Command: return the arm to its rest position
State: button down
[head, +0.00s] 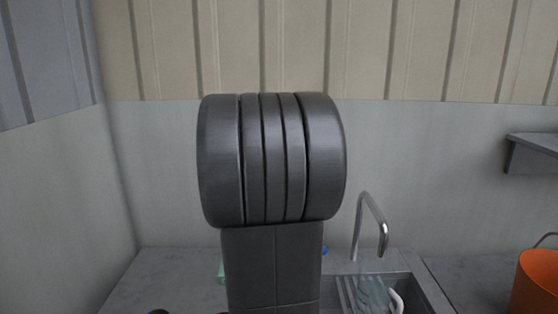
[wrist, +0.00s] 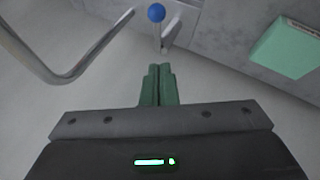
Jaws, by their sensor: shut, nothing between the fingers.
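My gripper (wrist: 159,72) shows in the wrist view with its two green fingers together, shut and empty. A small blue ball-like knob (wrist: 156,13) on a pale lever lies just beyond the fingertips, apart from them in the picture. In the head view a large dark grey joint of my arm (head: 272,160) stands in the middle and hides what is behind it. My gripper does not show in the head view.
A curved metal tap (head: 371,222) rises by a sink (head: 415,287) at lower right; its pipe seems to show in the wrist view (wrist: 75,72). An orange bucket (head: 537,282) is at far right, below a grey shelf (head: 532,155). A green block (wrist: 285,48) lies right of my fingers.

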jog(key=shift+s+a+r, duration=0.1)
jog(key=shift+r, duration=0.05)
notch_tip(320, 180, down, 6)
jog(key=w+d+t+b, duration=0.1)
jog(key=d+b, duration=0.1)
jog(key=b, duration=0.3)
jog(key=shift+w+f+b, duration=0.2)
jog(key=shift+w+b, duration=0.15)
jog(key=shift+b, duration=0.05)
jog(key=b, duration=0.2)
jog(key=t+b, duration=0.1)
jog(key=b, duration=0.1)
jog(key=shift+s+a+f+m, duration=0.1)
jog(key=shift+s+f+m, duration=0.05)
jog(key=shift+f+m, duration=0.2)
jog(key=s+f+t+b, duration=0.1)
jog(key=b, duration=0.6)
jog(key=shift+a+f+t, duration=0.1)
jog(key=shift+a+t, duration=0.05)
jog(key=shift+t, duration=0.15)
jog(key=shift+s+f+t+b, duration=0.2)
jog(key=shift+t+b, duration=0.1)
jog(key=shift+b, duration=0.9)
